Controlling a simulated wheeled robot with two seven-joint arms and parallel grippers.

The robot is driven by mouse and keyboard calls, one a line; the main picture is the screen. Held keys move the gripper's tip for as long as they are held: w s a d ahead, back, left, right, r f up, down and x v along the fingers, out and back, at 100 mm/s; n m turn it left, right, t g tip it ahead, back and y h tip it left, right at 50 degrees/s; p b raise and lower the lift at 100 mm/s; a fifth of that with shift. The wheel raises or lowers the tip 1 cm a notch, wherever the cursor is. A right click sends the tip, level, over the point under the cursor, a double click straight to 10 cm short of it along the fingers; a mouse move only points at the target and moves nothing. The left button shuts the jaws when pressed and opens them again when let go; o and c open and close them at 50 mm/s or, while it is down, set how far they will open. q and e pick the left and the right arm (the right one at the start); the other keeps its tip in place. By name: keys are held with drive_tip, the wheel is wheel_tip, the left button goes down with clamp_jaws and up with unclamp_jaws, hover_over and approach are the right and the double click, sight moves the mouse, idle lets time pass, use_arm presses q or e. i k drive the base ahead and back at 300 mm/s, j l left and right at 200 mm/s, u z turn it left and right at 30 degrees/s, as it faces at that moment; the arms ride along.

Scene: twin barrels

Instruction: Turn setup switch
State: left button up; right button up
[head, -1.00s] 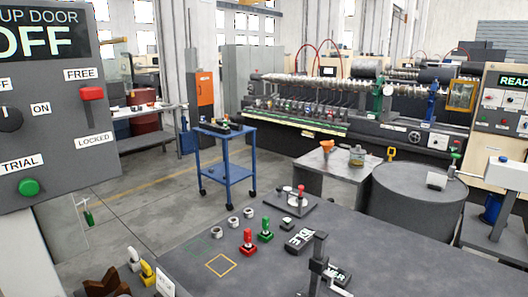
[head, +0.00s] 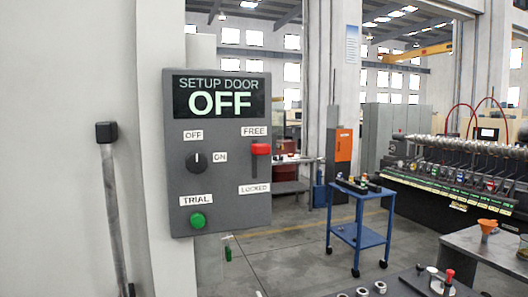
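The setup switch is a round black knob (head: 196,162) on a grey control panel (head: 222,218) at the left-centre of the head view. Labels OFF above it and ON to its right stand beside it, and its light mark points up toward OFF. The panel's display (head: 222,97) reads SETUP DOOR OFF. A red slide handle (head: 260,149) sits at the top of its slot, by FREE, above LOCKED. A green TRIAL button (head: 198,220) is below the knob. Neither of my grippers shows in this view.
A black-topped lever (head: 107,132) stands left of the panel against the pale wall. A blue cart (head: 358,234) stands on the open floor to the right. A dark tabletop (head: 400,286) with small parts is at the lower right.

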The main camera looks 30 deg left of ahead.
sight(196, 163)
drive_tip(key=u, duration=1.3)
